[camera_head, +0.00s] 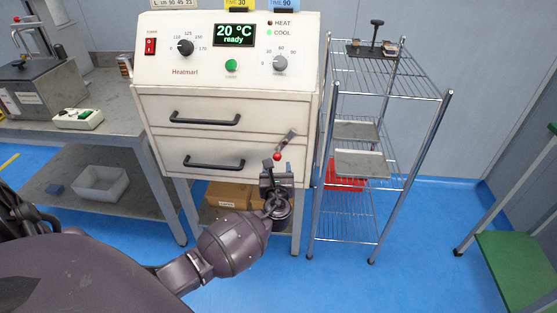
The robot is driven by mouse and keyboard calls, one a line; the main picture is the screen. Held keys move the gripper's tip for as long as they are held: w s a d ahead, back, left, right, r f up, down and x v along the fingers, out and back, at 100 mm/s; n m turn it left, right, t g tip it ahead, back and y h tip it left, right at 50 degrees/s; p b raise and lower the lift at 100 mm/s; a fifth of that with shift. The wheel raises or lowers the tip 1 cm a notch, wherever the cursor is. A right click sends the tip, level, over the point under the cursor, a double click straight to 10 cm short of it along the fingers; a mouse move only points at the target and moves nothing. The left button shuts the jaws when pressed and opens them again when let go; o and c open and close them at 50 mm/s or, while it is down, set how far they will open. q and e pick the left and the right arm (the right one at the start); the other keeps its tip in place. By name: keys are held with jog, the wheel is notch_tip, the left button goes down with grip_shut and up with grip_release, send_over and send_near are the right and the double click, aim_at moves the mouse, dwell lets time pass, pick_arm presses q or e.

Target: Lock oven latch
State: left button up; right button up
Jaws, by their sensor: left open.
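The white oven (230,108) stands in the middle, with two drawers that have black handles. Its latch (287,143) is a small metal lever with a red ball knob (277,156) at the lower right of the front, near the lower drawer's right edge. The lever slants, with the knob at its lower left end. My left gripper (271,166) is open right at the knob, its fingers pointing up toward it. Whether the fingers touch the knob cannot be told. My right gripper is not in view.
A wire rack (345,180) with trays stands close on the oven's right. A grey bench (105,120) with a control box (78,119) is on the left. Cardboard boxes (228,195) sit below the oven. A green-topped stand (515,265) is at the far right.

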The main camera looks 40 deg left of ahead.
aim_at(277, 159)
pick_arm(q)
jog(key=shift+b+x, duration=0.4)
jog(key=shift+x, duration=2)
jog(key=shift+c, duration=0.3)
jog(key=c, duration=0.8)
jog(key=shift+c, duration=0.2)
